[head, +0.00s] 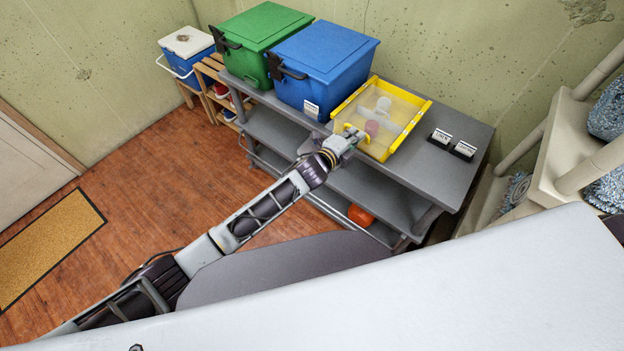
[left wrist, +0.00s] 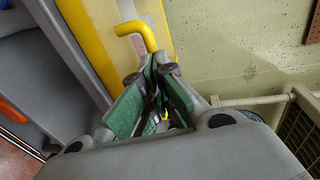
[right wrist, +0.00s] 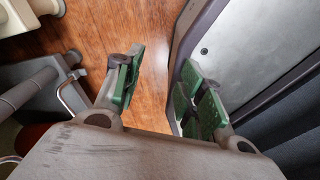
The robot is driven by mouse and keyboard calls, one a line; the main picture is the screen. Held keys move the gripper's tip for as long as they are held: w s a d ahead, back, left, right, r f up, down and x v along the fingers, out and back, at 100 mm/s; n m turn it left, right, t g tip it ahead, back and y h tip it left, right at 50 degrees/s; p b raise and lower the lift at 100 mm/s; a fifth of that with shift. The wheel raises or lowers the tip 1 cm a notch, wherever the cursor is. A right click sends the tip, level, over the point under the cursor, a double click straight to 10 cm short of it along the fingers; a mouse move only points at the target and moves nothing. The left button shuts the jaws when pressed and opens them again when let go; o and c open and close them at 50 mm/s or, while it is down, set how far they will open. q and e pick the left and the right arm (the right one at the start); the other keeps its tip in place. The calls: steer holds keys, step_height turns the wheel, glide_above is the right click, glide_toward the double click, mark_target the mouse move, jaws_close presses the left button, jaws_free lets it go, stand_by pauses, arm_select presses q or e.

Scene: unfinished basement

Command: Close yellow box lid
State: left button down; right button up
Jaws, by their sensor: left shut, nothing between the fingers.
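The yellow box (head: 423,107) sits on the grey shelf's top, with a yellow rim and a clear pane through which a reddish thing and pale things show. Its lid looks laid over the top; I cannot tell whether it is fully down. My left gripper (head: 356,138) is shut and empty at the box's near-left side, beside the yellow handle (left wrist: 138,32). In the left wrist view its green-padded fingers (left wrist: 152,92) are together just below the handle; I cannot tell whether they touch it. My right gripper (right wrist: 163,85) is open and empty, away from the box.
A blue bin (head: 322,62) and a green bin (head: 262,30) stand left of the box. The grey shelf (head: 462,130) has lower levels, with an orange ball (head: 360,215) low down. A beige rack (head: 570,135) stands at right.

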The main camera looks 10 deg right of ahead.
mark_target(365, 125)
arm_select(q)
steer(key=b+x, duration=0.1)
steer(key=x, duration=0.3)
steer(key=shift+d+r, duration=0.15)
steer(key=shift+w+d, duration=0.25)
steer(key=shift+d, duration=0.05)
steer(key=shift+w+d+r+b, duration=0.15)
steer(key=shift+w+d+b, duration=0.15)
steer(key=shift+b, duration=0.2)
steer(key=shift+w+d, duration=0.1)
steer(key=shift+d, duration=0.15)
arm_select(e)
steer(key=w+d+f, duration=0.2)
steer(key=d, duration=0.1)
steer(key=shift+w, duration=0.1)
arm_select(q)
steer(key=shift+a, duration=0.1)
arm_select(e)
steer(key=shift+d, duration=0.25)
